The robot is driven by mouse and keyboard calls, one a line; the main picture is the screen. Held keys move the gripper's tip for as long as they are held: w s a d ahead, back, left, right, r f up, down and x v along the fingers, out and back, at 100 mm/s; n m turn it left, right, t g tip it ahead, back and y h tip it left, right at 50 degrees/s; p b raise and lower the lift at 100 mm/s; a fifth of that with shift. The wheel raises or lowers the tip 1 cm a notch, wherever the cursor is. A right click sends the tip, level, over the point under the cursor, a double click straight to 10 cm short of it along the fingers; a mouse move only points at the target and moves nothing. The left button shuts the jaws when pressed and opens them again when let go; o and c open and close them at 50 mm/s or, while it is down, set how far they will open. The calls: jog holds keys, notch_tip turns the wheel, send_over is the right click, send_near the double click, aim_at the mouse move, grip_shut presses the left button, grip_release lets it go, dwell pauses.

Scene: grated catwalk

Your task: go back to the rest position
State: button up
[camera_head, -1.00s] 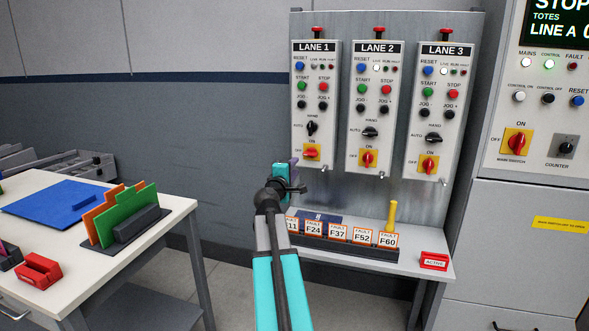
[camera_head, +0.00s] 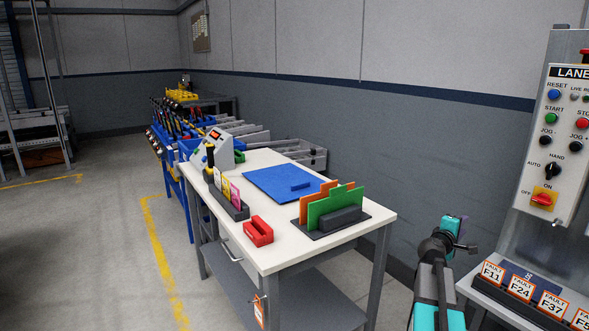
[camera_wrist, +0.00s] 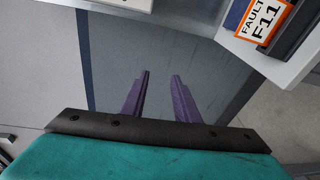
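My gripper shows in the wrist view (camera_wrist: 161,82) as two purple fingers standing apart with nothing between them. It is open and empty. In the head view my arm rises at the lower right, and my gripper (camera_head: 463,232) is at its top, partly hidden by my wrist. It is in the air between the white table and the lane panel shelf, to the left of the fault cards.
The white table (camera_head: 272,254) holds a blue mat (camera_head: 280,180), a green plate (camera_head: 336,207) in a dark stand and a red block (camera_head: 258,231). The lane 1 panel (camera_head: 545,150) and shelf with fault cards (camera_head: 521,288) stand at right. Open floor lies at left.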

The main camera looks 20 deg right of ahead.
jog(key=w+a+f+n+y+p, duration=0.1)
jog(key=w+a+f+y, duration=0.15)
jog(key=a+f, duration=0.6)
jog(key=w+a+f+n+y, duration=0.15)
jog(key=w+a+f, duration=0.25)
jog(key=a+f, duration=0.45)
jog(key=s+a+f+m+g+y+p, duration=0.1)
jog(key=s+a+f+y, duration=0.15)
jog(key=a+f, duration=0.7)
jog(key=s+a+f+g+y+p, duration=0.1)
jog(key=s+a+f, duration=0.2)
jog(key=a+f, duration=0.65)
jog(key=s+a+f+m+g+y+p, duration=0.1)
jog(key=s+a+f+g+y, duration=0.15)
jog(key=s+a+f, duration=0.5)
jog(key=s+a+f+m+g+y, duration=0.1)
jog(key=s+a+f+g, duration=0.3)
jog(key=s+f, duration=0.65)
jog(key=s+a+m+g+y, duration=0.2)
jog(key=s+a, duration=0.3)
jog(key=s, duration=0.4)
jog(key=s+a+m+g+y, duration=0.2)
jog(key=s+a, duration=0.4)
jog(key=s, duration=0.3)
jog(key=shift+s+a+f+m, duration=0.15)
jog(key=shift+s+a+m, duration=0.15)
jog(key=shift+m, duration=0.55)
